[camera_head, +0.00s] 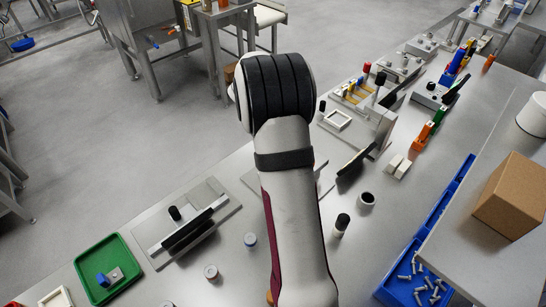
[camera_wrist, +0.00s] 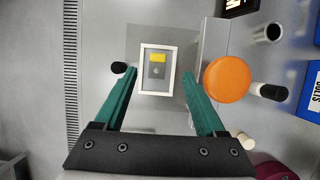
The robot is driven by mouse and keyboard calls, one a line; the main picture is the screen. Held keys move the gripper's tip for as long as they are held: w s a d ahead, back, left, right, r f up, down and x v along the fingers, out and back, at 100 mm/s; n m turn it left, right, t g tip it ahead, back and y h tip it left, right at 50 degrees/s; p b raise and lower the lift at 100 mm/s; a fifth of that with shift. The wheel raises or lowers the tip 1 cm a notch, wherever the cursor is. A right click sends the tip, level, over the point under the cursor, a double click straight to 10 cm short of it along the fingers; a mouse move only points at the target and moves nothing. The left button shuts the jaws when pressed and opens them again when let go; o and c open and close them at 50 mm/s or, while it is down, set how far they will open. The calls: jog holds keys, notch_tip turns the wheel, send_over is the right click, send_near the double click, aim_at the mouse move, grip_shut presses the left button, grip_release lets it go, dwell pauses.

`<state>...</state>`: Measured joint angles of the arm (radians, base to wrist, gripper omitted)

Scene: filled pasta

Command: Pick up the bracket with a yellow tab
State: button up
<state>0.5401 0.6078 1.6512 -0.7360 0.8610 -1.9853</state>
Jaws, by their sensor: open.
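In the wrist view, a bracket with a yellow tab (camera_wrist: 158,58) and a grey body lies inside a white rectangular frame (camera_wrist: 143,66). My gripper (camera_wrist: 160,74) is open, with its green fingers on either side of the frame in the picture. Nothing is held between the fingers, and the bracket shows in the gap. The height of the fingertips above it cannot be told. In the head view my own arm fills the middle and my gripper is not visible. I cannot pick out the bracket there.
An orange disc (camera_wrist: 231,79) is close to the right finger, and a black knob (camera_wrist: 119,67) is by the left fingertip. A metal cup (camera_wrist: 268,33) stands further right. In the head view are a green tray (camera_head: 121,255), blue bins with bolts (camera_head: 389,292) and a cardboard box (camera_head: 515,195).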

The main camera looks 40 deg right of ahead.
jog(key=x, duration=0.9)
jog(key=shift+w+a, duration=0.15)
jog(key=shift+a, duration=0.15)
grip_shut()
